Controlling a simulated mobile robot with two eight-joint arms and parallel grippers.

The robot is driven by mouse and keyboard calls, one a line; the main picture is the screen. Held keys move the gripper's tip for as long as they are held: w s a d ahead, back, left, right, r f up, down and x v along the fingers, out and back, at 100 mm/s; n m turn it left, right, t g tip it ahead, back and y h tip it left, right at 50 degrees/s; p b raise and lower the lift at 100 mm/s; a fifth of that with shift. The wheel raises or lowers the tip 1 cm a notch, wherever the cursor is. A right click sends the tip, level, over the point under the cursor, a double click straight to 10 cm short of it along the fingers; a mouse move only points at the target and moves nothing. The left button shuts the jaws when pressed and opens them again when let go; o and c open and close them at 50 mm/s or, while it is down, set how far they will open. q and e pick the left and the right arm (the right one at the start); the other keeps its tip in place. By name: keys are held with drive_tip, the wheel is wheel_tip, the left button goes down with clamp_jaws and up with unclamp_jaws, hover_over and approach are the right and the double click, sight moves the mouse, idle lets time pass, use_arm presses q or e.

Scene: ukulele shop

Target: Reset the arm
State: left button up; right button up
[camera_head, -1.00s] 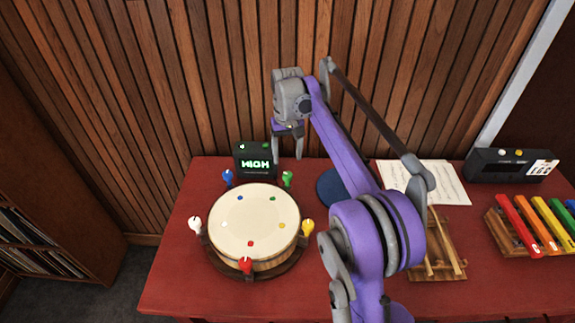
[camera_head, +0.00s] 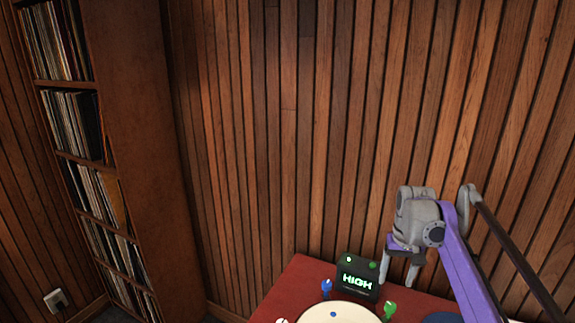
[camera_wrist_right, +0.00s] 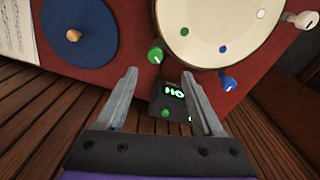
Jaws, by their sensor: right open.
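My right gripper (camera_head: 401,270) hangs from the purple and grey arm at the right of the head view, above the back of the red table. In the right wrist view its two fingers (camera_wrist_right: 161,102) are spread apart with nothing between them. A small black box (camera_head: 357,276) with green lit letters reading HIGH stands just left of the gripper in the head view. The same box (camera_wrist_right: 172,100) shows beyond the fingers in the wrist view. My left gripper is not in either view.
A drum (camera_head: 340,314) with coloured pegs sits on the red table (camera_head: 300,280), cut off at the bottom. A blue round pad (camera_wrist_right: 75,30) lies near it. A wood-slat wall (camera_head: 300,150) stands behind. A tall record shelf (camera_head: 140,150) stands at left.

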drive_tip(key=s+a+f+n+t+p, duration=0.1)
drive_tip(key=s+a+n+t, duration=0.1)
drive_tip(key=s+a, duration=0.9)
drive_tip(key=s+a+f+t, duration=0.1)
drive_tip(key=s+f, duration=0.4)
drive_tip(key=s, duration=0.3)
drive_tip(key=s+a+f+n+t+p, duration=0.1)
drive_tip(key=s+a+f+t, duration=0.1)
drive_tip(key=s+f, duration=0.3)
drive_tip(key=s, duration=0.3)
drive_tip(key=shift+s+a, duration=0.15)
drive_tip(key=shift+s, duration=0.1)
drive_tip(key=shift+r, duration=0.1)
